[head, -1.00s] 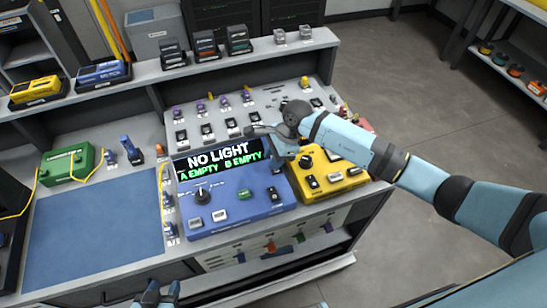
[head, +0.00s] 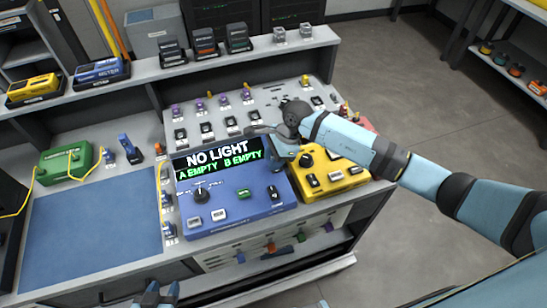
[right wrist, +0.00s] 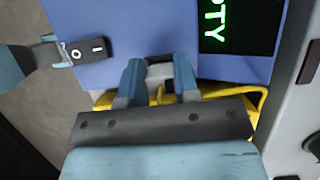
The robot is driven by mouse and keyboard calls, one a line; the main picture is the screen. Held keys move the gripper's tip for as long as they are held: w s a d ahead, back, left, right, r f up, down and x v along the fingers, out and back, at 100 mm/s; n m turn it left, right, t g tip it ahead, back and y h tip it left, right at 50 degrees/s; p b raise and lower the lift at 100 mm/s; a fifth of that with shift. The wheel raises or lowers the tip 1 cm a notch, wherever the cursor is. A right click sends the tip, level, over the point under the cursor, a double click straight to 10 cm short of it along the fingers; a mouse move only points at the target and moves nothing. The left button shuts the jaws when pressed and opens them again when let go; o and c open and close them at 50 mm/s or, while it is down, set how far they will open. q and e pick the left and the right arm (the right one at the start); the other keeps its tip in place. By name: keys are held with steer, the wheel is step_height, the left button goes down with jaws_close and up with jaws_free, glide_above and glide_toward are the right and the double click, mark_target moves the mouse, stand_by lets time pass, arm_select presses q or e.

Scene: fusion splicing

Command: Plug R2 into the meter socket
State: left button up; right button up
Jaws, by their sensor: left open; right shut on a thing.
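The blue unit (head: 235,207) has a display (head: 220,160) reading NO LIGHT, A EMPTY, B EMPTY. Its face also shows in the right wrist view (right wrist: 120,25). My right gripper (head: 284,149) is over its right side, next to the yellow unit. In the right wrist view, the right gripper's fingers (right wrist: 159,76) are shut on a small dark piece (right wrist: 160,71), probably plug R2; no label is readable. The socket is hidden behind the gripper, and I cannot tell whether the piece touches it. My left gripper (head: 156,293) is open and empty at the bottom edge, in front of the bench.
A yellow unit (head: 328,172) stands right of the blue unit. A grey panel (head: 270,97) with several small plugs is behind. A blue mat (head: 95,230) lies clear at left, below a green box (head: 66,164) with a yellow cable.

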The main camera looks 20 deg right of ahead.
steer(key=o, duration=1)
steer(key=b+v, duration=0.1)
steer(key=v, duration=1.2)
steer(key=shift+d+r+b, duration=0.15)
steer(key=shift+r+b, duration=0.15)
steer(key=shift+r, duration=0.05)
